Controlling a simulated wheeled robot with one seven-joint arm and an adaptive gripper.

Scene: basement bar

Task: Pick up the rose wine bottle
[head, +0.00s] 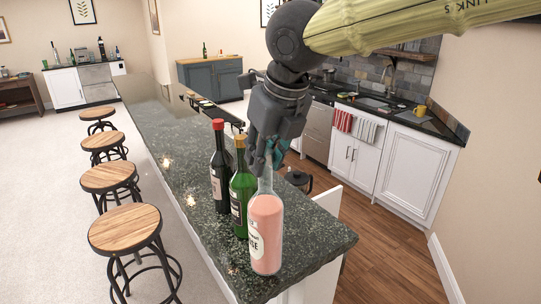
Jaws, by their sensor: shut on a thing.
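The rose wine bottle (266,232) is clear glass with pink wine and a pale label. It is upright over the near end of the dark stone bar counter (315,240). I cannot tell whether its base touches the counter. My gripper (266,163) comes down from above and is shut on the bottle's neck. The fingers partly hide the neck and its top. A green bottle (238,205) with an orange top stands just left of and behind it. A dark bottle (220,175) with a red top stands farther left.
Several wooden stools (125,228) line the counter's left side. A black kettle-like pot (299,180) shows beyond the counter, right of the gripper. White cabinets (405,175) and a sink stand at the right, across open wood floor.

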